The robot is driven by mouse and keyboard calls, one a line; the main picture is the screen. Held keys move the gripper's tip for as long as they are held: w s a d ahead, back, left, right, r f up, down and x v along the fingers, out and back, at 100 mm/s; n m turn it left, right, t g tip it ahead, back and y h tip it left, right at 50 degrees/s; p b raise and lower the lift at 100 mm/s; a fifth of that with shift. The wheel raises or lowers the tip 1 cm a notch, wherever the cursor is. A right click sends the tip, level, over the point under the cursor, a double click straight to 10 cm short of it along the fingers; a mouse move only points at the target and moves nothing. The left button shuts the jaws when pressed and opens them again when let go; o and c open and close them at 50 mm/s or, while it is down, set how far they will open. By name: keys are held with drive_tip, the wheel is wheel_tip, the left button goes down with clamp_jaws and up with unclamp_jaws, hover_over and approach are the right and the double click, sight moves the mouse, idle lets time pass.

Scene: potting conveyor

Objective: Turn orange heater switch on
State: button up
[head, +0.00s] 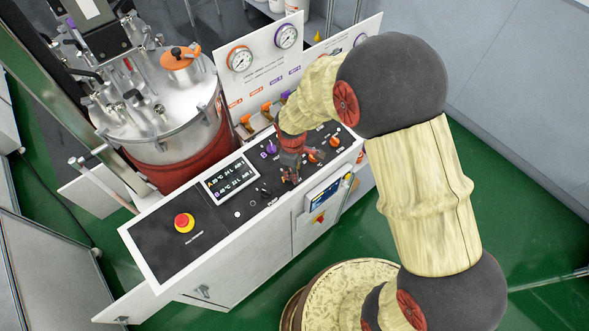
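The control panel (245,202) is a black face on a white cabinet. On its right part sit an orange knob (312,155) and another orange knob (336,141). Their labels are too small to read, so I cannot tell which is the heater switch. My gripper (289,177) points down over the panel, just left of the nearer orange knob. Its fingers are small and dark here, and I cannot tell whether they are open or touching the panel. My wrist and forearm hide part of the panel's back right.
A purple knob (271,148) lies left of my gripper. A display (230,179) and a red emergency button (184,222) are further left. Behind stand a gauge board (262,62) and a steel tank (150,125) with a red band. Green floor is open at right.

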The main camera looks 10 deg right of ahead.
drive_tip(key=c, duration=0.6)
drive_tip(key=shift+c, duration=0.5)
drive_tip(key=shift+m, duration=0.4)
drive_tip(key=m+b, duration=0.1)
drive_tip(key=m, duration=0.1)
drive_tip(key=m+b, duration=0.1)
drive_tip(key=m, duration=0.2)
drive_tip(key=shift+s+a+f+m+g+y, duration=0.1)
drive_tip(key=shift+m+g+y, duration=0.2)
drive_tip(key=m+b, duration=0.1)
drive_tip(key=m, duration=0.4)
drive_tip(key=shift+a+y+b, duration=0.15)
drive_tip(key=shift+y+b, duration=0.15)
drive_tip(key=shift+m, duration=0.3)
drive_tip(key=o, duration=1)
drive_tip(key=shift+c, duration=0.2)
drive_tip(key=shift+o, duration=0.5)
